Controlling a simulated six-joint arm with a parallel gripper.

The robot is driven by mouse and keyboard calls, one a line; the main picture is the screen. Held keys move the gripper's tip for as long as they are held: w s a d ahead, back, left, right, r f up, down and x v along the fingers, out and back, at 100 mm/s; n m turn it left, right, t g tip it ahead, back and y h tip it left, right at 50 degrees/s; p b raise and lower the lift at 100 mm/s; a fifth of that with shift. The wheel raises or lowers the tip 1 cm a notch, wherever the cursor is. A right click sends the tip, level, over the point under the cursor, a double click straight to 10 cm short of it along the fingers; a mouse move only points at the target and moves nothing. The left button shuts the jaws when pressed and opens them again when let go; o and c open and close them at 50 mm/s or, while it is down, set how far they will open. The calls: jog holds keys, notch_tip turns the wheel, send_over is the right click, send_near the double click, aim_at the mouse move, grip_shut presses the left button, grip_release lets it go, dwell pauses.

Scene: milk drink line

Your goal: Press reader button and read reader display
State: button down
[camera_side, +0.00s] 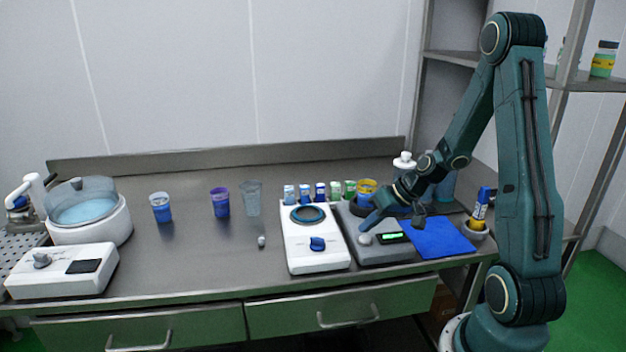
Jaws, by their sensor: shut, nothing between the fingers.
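The reader (383,254) is a grey box on the steel bench, right of centre. Its round pale button (365,239) is on the front left of its top. Its display (393,237) beside the button is lit green, but the characters are too small to read. My gripper (369,224) is shut and empty, pointing down at the button from just above and behind it. I cannot tell whether the fingertips touch the button. A yellow-rimmed cup with dark blue contents (366,191) is at the back of the reader, partly hidden by my arm.
A white device with a blue knob (317,244) stands close left of the reader. A blue cloth (440,238) lies to the right. Several small vials (320,192) stand behind. Cups (161,208) and a white water bath (90,233) are further left. The bench between is mostly clear.

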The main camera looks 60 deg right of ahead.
aim_at(368, 238)
jog(key=shift+f, duration=0.85)
dwell(1.4)
dwell(0.4)
jog(key=shift+r, duration=0.85)
jog(key=shift+r, duration=0.1)
jog(key=shift+r, duration=2.4)
